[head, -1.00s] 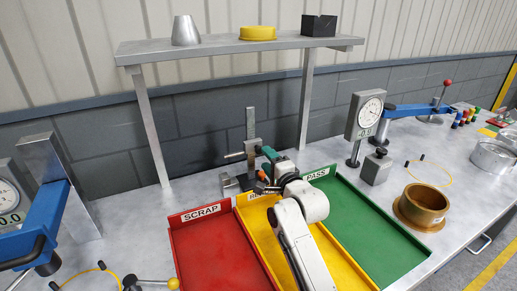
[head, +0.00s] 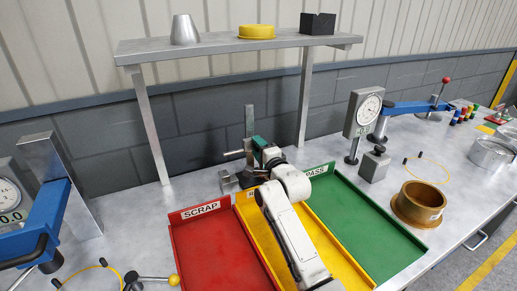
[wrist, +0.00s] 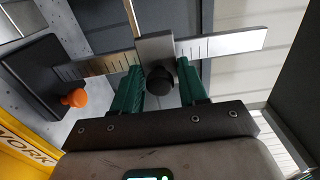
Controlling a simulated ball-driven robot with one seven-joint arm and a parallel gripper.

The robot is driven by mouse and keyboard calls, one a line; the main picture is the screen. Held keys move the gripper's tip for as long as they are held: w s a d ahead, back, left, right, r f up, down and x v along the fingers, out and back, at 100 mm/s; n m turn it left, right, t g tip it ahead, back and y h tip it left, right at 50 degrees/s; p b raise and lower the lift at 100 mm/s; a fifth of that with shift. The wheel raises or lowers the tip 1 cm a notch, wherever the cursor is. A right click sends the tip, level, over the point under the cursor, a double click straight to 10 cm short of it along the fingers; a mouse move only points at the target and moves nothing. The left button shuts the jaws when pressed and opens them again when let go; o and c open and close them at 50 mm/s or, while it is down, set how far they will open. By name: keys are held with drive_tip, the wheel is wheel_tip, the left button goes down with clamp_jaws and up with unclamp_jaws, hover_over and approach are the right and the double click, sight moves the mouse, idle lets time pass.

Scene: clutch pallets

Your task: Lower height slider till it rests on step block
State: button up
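The height gauge's ruled column (head: 249,122) stands upright behind the trays in the head view. It runs across the wrist view with its scale marks (wrist: 220,46). The height slider (wrist: 155,48) is a grey metal piece on that column with a black knob (wrist: 160,80). My gripper (wrist: 159,68) has green fingers, one on each side of the slider and knob; whether they touch it is unclear. In the head view my gripper (head: 256,144) is close to the column. The step block (head: 228,182) seems to be the small grey metal piece by the gauge foot, partly hidden.
The dark gauge base (wrist: 35,75) and an orange knob (wrist: 74,98) show in the wrist view. Red (head: 173,232), yellow (head: 345,262) and green (head: 375,225) trays lie in front, my arm above the yellow one. A shelf (head: 222,47) stands overhead behind.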

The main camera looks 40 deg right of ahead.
clamp_jaws()
wheel_tip(320, 180, down, 4)
drive_tip(key=b, duration=0.2)
drive_tip(key=shift+r+b, duration=0.1)
drive_tip(key=shift+b, duration=0.2)
drive_tip(key=shift+o, duration=1.4)
unclamp_jaws()
drive_tip(key=b+v, duration=0.1)
drive_tip(key=v, duration=0.9)
drive_tip(key=shift+s, duration=0.4)
drive_tip(key=shift+o, duration=0.2)
drive_tip(key=shift+a+r, duration=0.1)
